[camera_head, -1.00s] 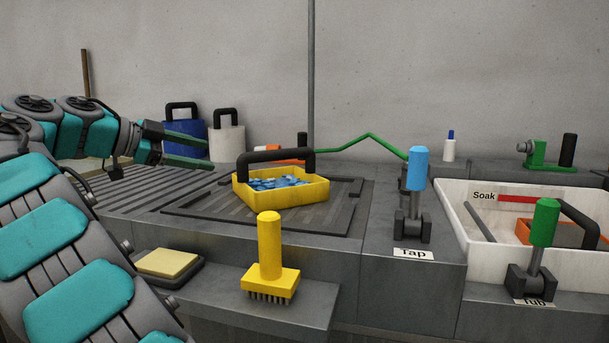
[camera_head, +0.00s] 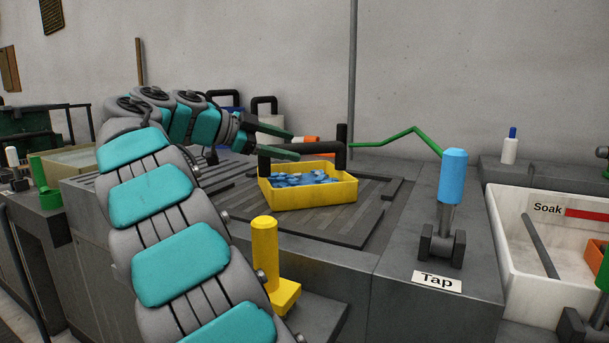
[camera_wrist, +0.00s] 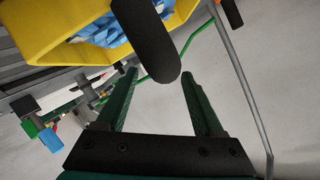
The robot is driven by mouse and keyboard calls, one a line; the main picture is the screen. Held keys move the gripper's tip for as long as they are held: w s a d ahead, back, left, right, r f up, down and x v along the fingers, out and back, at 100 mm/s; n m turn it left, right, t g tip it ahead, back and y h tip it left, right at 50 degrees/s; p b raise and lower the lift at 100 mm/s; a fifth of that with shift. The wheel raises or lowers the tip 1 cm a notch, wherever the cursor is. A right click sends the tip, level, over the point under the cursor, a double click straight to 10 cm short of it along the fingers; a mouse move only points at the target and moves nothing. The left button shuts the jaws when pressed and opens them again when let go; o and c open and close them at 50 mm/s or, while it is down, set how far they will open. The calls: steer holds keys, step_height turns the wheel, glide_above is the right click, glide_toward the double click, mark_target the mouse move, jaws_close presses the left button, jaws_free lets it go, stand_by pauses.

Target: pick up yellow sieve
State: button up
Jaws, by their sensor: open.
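In the wrist view, the black handle (camera_wrist: 146,42) lies ahead of and between the open fingers (camera_wrist: 158,80), and the sieve (camera_wrist: 45,35) fills the upper left. I cannot tell whether the fingers touch the handle.
A blue tap lever (camera_head: 452,178) stands right of the sieve, by the white Soak tub (camera_head: 508,260). A thin green pipe (camera_head: 400,138) and a grey pole (camera_head: 354,70) are behind the sieve.

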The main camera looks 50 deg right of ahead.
steer(key=x, duration=0.3)
steer(key=shift+s+d, duration=0.1)
steer(key=shift+d, duration=0.1)
steer(key=shift+c, duration=0.3)
jaws_close()
stand_by(0.9)
